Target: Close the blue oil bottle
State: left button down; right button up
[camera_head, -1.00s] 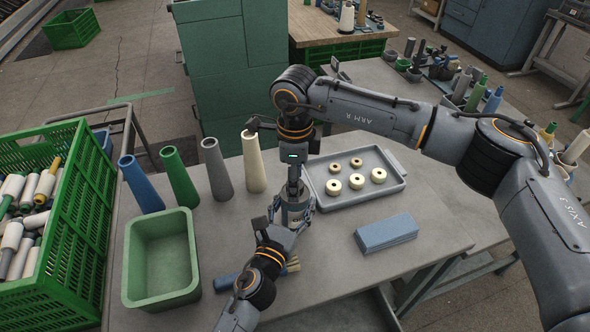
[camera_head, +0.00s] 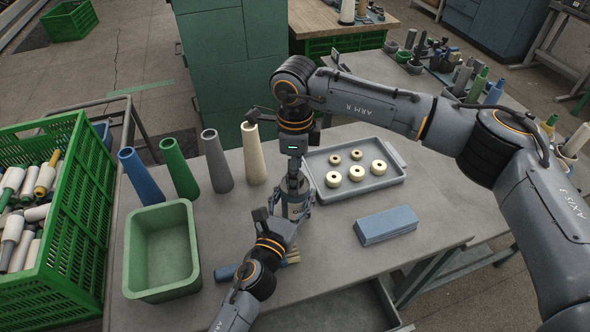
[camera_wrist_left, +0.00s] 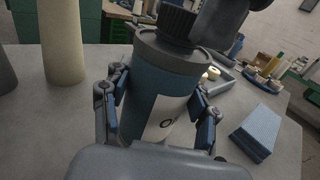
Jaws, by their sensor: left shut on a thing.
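The blue oil bottle (camera_wrist_left: 160,85) stands upright, with a white label and a black ribbed cap (camera_wrist_left: 176,22) at its top. In the head view the bottle (camera_head: 295,208) is mostly hidden by my arms. My left gripper (camera_wrist_left: 158,115) is shut around the bottle's body, one finger on each side. My right gripper (camera_head: 294,182) points down at the bottle's top from above. A dark part of it shows beside the cap in the left wrist view. Its fingertips are too hidden to tell whether they grip the cap, and how tightly the cap sits cannot be seen.
A grey tray (camera_head: 390,150) with several cream rings lies right of the bottle, a blue block (camera_head: 386,226) in front of it. Several cones, including a cream one (camera_head: 253,155), stand at left behind a green bin (camera_head: 160,290). A brush (camera_head: 228,271) lies near my left arm.

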notch_tip(320, 180, up, 12)
dwell(0.6)
pick_arm(q)
jog(key=shift+c, duration=1.5)
grip_release()
jog(key=v, duration=1.2)
